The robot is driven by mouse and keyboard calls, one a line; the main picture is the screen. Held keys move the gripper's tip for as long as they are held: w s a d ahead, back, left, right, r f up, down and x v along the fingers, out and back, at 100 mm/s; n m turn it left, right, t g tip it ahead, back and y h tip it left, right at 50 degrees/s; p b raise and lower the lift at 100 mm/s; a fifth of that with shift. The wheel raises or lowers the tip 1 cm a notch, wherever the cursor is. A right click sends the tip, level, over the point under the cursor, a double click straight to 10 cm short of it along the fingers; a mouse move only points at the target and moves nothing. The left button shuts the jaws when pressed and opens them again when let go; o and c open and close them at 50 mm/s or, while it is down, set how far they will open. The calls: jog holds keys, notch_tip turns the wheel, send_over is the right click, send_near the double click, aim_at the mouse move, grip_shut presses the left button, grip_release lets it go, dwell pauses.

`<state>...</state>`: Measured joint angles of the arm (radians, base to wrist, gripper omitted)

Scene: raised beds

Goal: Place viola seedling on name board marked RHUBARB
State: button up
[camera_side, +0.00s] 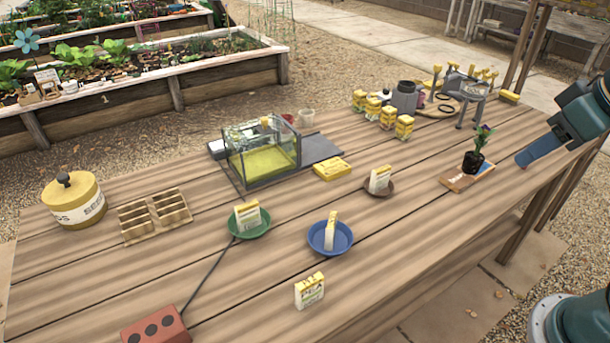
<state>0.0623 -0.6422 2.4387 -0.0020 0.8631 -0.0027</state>
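The viola seedling (474,160), with a purple flower and green leaves in a small black pot, stands upright on a flat board (456,181) at the right of the table. The board is brown-orange with white marks and a blue part; its lettering is too small to read, so I cannot tell if it says RHUBARB. My gripper (524,159) is to the right of the pot, apart from it, above the table's right edge. Nothing shows in it. It is seen from the side, and its finger gap is hidden.
Seed packets stand in a green dish (262,230), a blue dish (345,244) and a brown dish (389,191). Another packet (309,291) stands in front. A glass tank (262,150), yellow jar (75,201) and red block (155,328) are on the table. The front right is clear.

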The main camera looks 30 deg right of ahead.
jog(key=shift+s+a+f+n, duration=0.2)
jog(key=shift+s+a, duration=0.15)
jog(key=shift+s, duration=0.4)
jog(key=shift+s+a+f+n, duration=0.1)
jog(key=shift+s+a+f, duration=0.15)
jog(key=shift+s, duration=0.45)
jog(key=shift+o, duration=0.4)
